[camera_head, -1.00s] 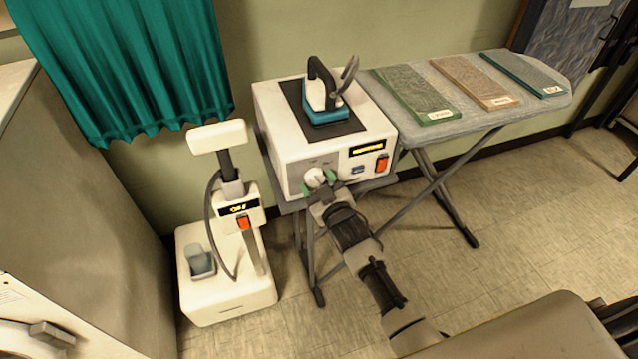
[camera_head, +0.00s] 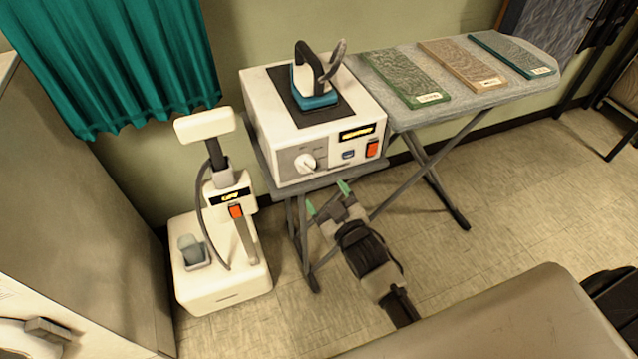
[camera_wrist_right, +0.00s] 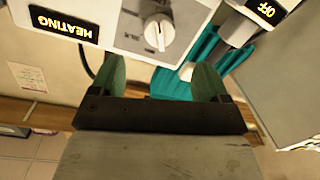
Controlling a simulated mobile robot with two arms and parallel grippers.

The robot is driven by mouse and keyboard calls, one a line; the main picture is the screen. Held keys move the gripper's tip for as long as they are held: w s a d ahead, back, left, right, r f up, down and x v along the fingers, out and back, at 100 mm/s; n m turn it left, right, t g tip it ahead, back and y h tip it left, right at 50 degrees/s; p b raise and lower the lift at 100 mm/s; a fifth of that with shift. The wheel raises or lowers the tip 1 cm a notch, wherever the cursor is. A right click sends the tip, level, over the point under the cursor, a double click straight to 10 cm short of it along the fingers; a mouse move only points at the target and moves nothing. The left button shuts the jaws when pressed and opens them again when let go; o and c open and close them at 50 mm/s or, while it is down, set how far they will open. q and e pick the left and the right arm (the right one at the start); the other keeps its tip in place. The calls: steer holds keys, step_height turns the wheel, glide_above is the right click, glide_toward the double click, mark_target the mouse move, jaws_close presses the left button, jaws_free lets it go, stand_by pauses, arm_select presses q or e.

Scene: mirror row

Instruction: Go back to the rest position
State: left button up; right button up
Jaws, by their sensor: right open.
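My right gripper (camera_head: 327,197) is open and empty, with green fingertips. In the head view it is below and in front of the white steam station (camera_head: 296,112), apart from its round dial (camera_head: 305,163). In the right wrist view, the gripper's fingers (camera_wrist_right: 152,80) stand wide apart with nothing between them, and the dial (camera_wrist_right: 158,32) is beyond them. The station's display reads HEATING (camera_wrist_right: 63,24) in that view. The iron (camera_head: 314,80) stands on the dark pad on top of the station. My left gripper is not in view.
The ironing board (camera_head: 470,98) carries green, tan and teal fabric samples. A white steamer (camera_head: 222,270) with an OFF display (camera_wrist_right: 266,9) stands left of the station. A teal curtain (camera_head: 120,60) hangs at the back left. The tiled floor (camera_head: 510,205) at right is open.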

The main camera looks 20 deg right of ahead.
steer(key=shift+s+d, duration=0.1)
steer(key=shift+s, duration=0.5)
steer(key=s+f+m+g, duration=0.1)
steer(key=s+f+g, duration=0.45)
steer(key=f, duration=0.85)
steer(key=s+f+g, duration=0.3)
steer(key=s+f, duration=0.6)
steer(key=f, duration=0.6)
steer(key=s+d+f+g, duration=0.1)
steer(key=s+f, duration=0.3)
steer(key=s, duration=0.4)
steer(key=s+d+f+m+g+h, duration=0.1)
steer(key=s+f+g, duration=0.3)
steer(key=s, duration=0.5)
steer(key=s+d+f+g, duration=0.3)
steer(key=s+f, duration=0.2)
steer(key=s, duration=0.4)
steer(key=shift+s+f+h+p, duration=0.2)
steer(key=shift+f+h+p, duration=0.1)
steer(key=shift+h, duration=0.1)
steer(key=shift+a, duration=0.1)
